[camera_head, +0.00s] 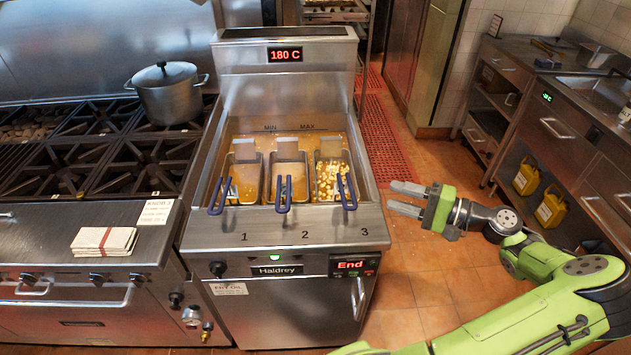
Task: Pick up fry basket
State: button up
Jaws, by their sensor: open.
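Three fry baskets sit side by side in the oil well of the steel fryer (285,228). Each has a blue handle sticking out over the front edge. The left basket (244,178) and the middle basket (287,176) show no food. The right basket (332,180) holds pale, cube-like food pieces, and its blue handle (346,191) is the nearest to my gripper. My gripper (402,198) is open and empty, to the right of the fryer and apart from that handle. Its fingers point left.
A stove with black grates (145,160) stands left of the fryer, with a lidded pot (168,92) and folded towels (104,241). A steel counter (560,110) with yellow jugs (526,177) below is at the right. Tiled floor lies between.

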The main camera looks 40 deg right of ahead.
aim_at(339, 178)
jog(key=b+x, duration=0.1)
jog(key=x, duration=0.6)
jog(key=b+x, duration=0.2)
jog(key=x, duration=0.6)
jog(key=shift+f, duration=0.2)
grip_shut()
dwell(0.6)
jog(key=shift+r, duration=0.1)
